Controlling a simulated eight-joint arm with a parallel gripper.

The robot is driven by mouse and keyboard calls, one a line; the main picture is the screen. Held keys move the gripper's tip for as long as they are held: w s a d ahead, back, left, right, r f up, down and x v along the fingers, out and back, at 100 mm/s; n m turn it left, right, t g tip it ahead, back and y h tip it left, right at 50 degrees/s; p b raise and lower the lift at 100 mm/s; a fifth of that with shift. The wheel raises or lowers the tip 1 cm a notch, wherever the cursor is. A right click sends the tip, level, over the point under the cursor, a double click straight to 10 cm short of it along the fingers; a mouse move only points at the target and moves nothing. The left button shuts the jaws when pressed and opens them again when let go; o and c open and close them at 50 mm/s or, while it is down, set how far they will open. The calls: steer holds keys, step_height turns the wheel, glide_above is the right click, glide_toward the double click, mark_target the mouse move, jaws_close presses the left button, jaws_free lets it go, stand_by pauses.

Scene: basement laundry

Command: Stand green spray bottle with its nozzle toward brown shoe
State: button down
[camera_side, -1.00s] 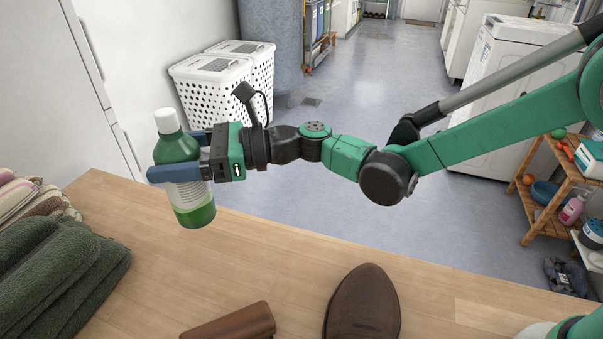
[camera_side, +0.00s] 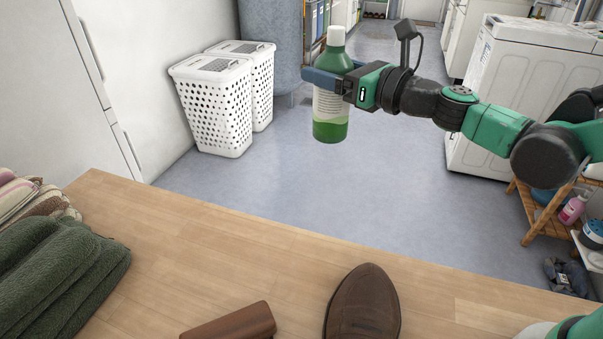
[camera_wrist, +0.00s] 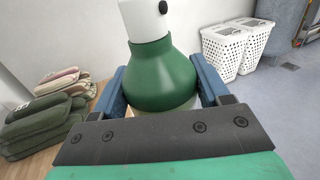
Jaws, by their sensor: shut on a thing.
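The green spray bottle (camera_side: 331,128) has a white cap and a pale label. It is upright in the air in the side view, higher in the picture than the wooden table's far edge. My gripper (camera_side: 325,80) is shut on its upper body, with the blue fingers on either side. In the wrist view the bottle's green shoulder (camera_wrist: 160,78) fills the middle between the fingers. A small dark nozzle hole (camera_wrist: 163,7) shows on the white cap, near its right side. The brown shoe (camera_side: 363,308) lies at the table's near edge, partly cut off by the frame.
A brown leather-like item (camera_side: 232,324) lies left of the shoe. Folded green towels (camera_side: 60,275) and striped cloths (camera_side: 30,198) are stacked at the table's left. The middle of the wooden table (camera_side: 215,250) is clear. White laundry baskets (camera_side: 215,115) stand on the floor behind.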

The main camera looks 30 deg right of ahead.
steer(key=s+d+f+m+t+h, duration=0.15)
steer(key=s+d+m+h, duration=0.25)
steer(key=d+h, duration=0.45)
steer(key=w+a+n+y, duration=0.1)
steer(key=a+y, duration=0.1)
steer(key=w+a+n+y, duration=0.1)
steer(key=a+y, duration=0.1)
steer(key=y, duration=0.1)
steer(key=w+a+r+n+g+y, duration=0.1)
steer(key=a+y, duration=0.1)
steer(key=shift+w+a, duration=0.3)
steer(key=shift+a, duration=0.1)
steer(key=s+a+r+n+g+y, duration=0.1)
steer(key=a+n+g+y, duration=0.4)
steer(key=a, duration=0.7)
steer(key=s+a+r+n+g+y, duration=0.1)
steer(key=a+r+n+g+y, duration=0.2)
steer(key=a, duration=0.9)
steer(key=n+g+y, duration=0.3)
steer(key=g+y, duration=0.1)
steer(key=shift+r, duration=0.2)
steer(key=shift+s+g, duration=0.1)
steer(key=shift+g, duration=0.15)
step_height(320, 180, down, 20)
steer(key=shift+r, duration=0.15)
